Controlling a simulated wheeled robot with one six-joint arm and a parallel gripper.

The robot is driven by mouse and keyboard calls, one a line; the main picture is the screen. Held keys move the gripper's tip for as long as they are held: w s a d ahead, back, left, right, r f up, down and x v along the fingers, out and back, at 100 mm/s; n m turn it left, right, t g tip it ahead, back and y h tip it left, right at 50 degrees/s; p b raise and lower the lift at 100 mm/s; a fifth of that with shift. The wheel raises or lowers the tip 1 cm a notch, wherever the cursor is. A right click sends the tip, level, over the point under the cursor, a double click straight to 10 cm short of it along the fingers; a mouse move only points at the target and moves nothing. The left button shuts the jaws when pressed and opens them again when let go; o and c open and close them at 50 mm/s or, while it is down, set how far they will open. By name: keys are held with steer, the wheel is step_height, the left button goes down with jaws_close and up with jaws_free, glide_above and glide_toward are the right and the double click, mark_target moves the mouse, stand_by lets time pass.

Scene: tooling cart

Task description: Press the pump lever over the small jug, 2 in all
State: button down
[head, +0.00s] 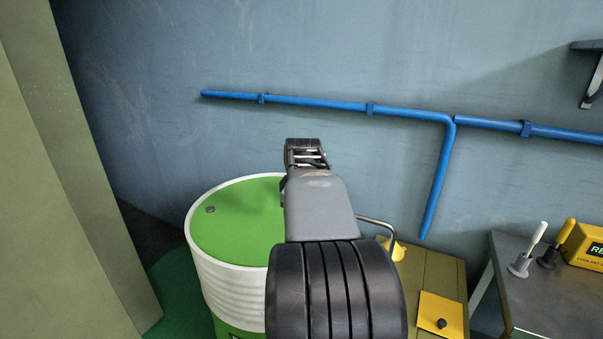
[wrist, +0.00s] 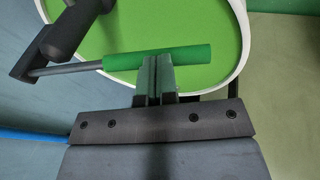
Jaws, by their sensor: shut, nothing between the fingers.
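The pump lever (wrist: 160,57) shows in the wrist view as a grey rod with a green grip, lying across above the green drum top. Its rod runs left to a dark pump body (wrist: 65,35). My gripper (wrist: 155,62) is shut and empty, its fingertips at the lower edge of the green grip. I cannot tell whether they touch it. In the head view my own arm hides the pump and lever. A thin bent grey tube (head: 378,222) comes out right of my arm, over a small yellow vessel (head: 394,249), which may be the small jug.
The white drum (head: 226,286) with a green top stands left of my arm. A wooden stand (head: 436,268) carries a yellow plate with a black knob (head: 442,323). A dark metal table (head: 530,300) stands at the right. Blue pipes (head: 320,102) run along the wall behind.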

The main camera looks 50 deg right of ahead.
steer(key=shift+f, duration=0.5)
steer(key=d+p+v, duration=0.1)
steer(key=p+v, duration=0.3)
steer(key=v, duration=1.1)
steer(key=shift+w+r, duration=0.2)
steer(key=shift+w, duration=0.1)
